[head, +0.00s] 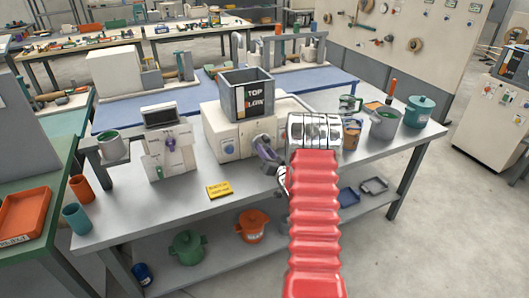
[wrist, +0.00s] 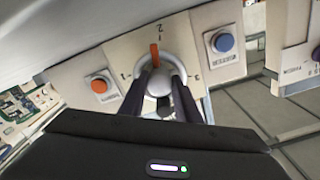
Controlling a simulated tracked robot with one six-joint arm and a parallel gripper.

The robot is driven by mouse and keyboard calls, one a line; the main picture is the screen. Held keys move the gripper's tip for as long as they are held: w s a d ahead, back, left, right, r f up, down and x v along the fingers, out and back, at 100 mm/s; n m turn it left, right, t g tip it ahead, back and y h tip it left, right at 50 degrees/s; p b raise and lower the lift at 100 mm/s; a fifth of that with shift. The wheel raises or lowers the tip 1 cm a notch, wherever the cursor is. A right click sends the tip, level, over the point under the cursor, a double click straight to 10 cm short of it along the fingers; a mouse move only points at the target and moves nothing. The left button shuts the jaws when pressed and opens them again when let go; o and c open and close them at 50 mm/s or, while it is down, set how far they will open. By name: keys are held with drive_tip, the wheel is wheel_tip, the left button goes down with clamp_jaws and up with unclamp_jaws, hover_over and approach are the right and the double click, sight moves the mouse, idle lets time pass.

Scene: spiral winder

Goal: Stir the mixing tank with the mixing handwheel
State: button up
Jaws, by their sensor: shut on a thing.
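A white machine (head: 226,134) stands mid-bench, with an open dark box (head: 246,94) on top lettered "TOP" and a second, partly legible word. I cannot tell for sure whether this is the mixing tank. My gripper (head: 267,155) is at the machine's front face, on the right. In the wrist view my gripper (wrist: 164,98) has its dark fingers shut on a round pale knob (wrist: 158,84) with an orange pointer (wrist: 154,56). The pointer is up near the mark "2". I cannot tell whether this knob is the mixing handwheel. The fingers hide part of it.
An orange button (wrist: 99,86) and a blue button (wrist: 223,43) flank the knob. A yellow sign (head: 219,190) lies on the bench in front. A grey pot (head: 384,124) and a teal pot (head: 419,111) stand right. A small panel unit (head: 167,150) stands left.

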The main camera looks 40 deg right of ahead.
drive_tip(key=shift+a+f+m, duration=0.2)
drive_tip(key=shift+m, duration=0.9)
drive_tip(key=o, duration=0.7)
drive_tip(key=shift+w, duration=0.1)
drive_tip(key=o, duration=0.3)
drive_tip(key=shift+d+r, duration=0.1)
drive_tip(key=shift+o, duration=0.2)
drive_tip(key=v, duration=1.4)
drive_tip(key=shift+w, duration=0.1)
